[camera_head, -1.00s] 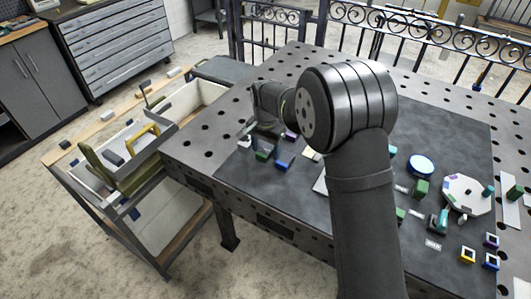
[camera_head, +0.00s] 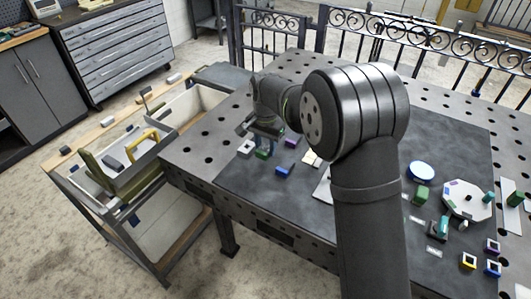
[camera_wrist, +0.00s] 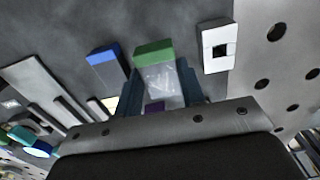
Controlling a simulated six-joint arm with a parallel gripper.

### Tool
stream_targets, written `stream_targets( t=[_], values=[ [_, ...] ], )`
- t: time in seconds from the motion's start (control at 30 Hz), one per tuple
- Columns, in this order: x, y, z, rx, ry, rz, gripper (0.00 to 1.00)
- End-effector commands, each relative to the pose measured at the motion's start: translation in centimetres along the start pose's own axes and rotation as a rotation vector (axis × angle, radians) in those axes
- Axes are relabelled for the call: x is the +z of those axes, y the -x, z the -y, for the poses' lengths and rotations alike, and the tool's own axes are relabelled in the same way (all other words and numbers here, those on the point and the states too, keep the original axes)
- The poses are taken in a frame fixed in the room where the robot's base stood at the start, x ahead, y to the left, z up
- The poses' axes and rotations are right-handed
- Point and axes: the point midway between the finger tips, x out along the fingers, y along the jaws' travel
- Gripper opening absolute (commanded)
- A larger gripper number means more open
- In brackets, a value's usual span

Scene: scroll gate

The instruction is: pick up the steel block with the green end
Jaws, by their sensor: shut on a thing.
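The steel block with the green end (camera_wrist: 158,80) is between the two fingers of my gripper (camera_wrist: 160,94) in the wrist view. Its green end points away from the palm, and its grey face shows between the fingers. My gripper is shut on it. In the head view my gripper (camera_head: 263,134) is at the left part of the dark mat, and the green end (camera_head: 262,153) shows just below the fingers. I cannot tell whether the block touches the mat or is slightly raised.
A blue-ended block (camera_wrist: 106,67) lies close on one side and a white block with a square hole (camera_wrist: 216,48) on the other. A purple-ended block (camera_head: 291,142) lies behind. A grey tray (camera_head: 140,160) with a yellow handle stands at the left.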

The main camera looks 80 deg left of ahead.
Motion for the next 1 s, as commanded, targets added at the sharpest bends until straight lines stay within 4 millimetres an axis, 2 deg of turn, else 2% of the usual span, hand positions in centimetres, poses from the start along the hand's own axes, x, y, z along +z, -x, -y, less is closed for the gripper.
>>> stream_targets(
  t=[0.3,0.57,0.67,0.77,1.0],
  values=[
    [-1.7,4.4,-6.7,-0.002,-0.005,-0.003,0.0],
    [-2.6,6.6,-10.4,-0.001,-0.002,-0.002,0.0],
    [-3.1,6.8,-11.7,0.0,-0.003,0.0,0.0],
    [-4.3,6.5,-13.9,0.0,-0.006,-0.001,0.0],
    [-7.6,4.7,-20.9,0.001,-0.007,-0.001,0.0]
  ],
)
